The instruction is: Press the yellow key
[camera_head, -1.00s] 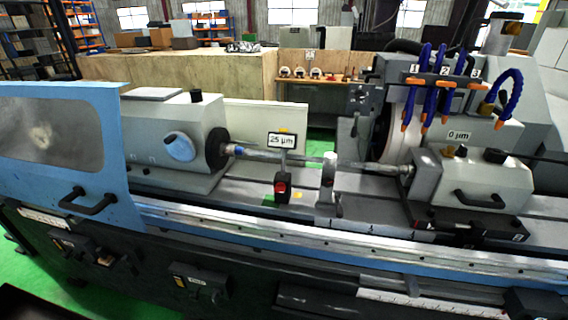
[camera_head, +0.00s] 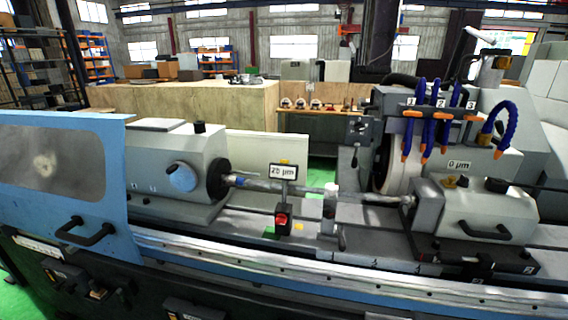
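I cannot make out for certain which part is the yellow key. A small yellowish part (camera_head: 97,293) shows on the dark lower front panel at bottom left, too small to identify. A yellow-brown knob (camera_head: 462,181) sits on top of the right grey housing, beside a black knob. The cylindrical grinder holds a horizontal metal shaft (camera_head: 290,187) between the left headstock and the right housing. A sign reading about "20 µm" (camera_head: 283,171) stands behind a black box with a red button (camera_head: 282,219). Neither of my grippers is in view.
A blue sliding door (camera_head: 75,185) with a black handle (camera_head: 85,232) covers the left end. Blue coolant hoses (camera_head: 428,110) with orange tips hang at right, near a "0 µm" sign (camera_head: 459,164). A blue rail (camera_head: 330,262) runs along the front. Wooden crates stand behind.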

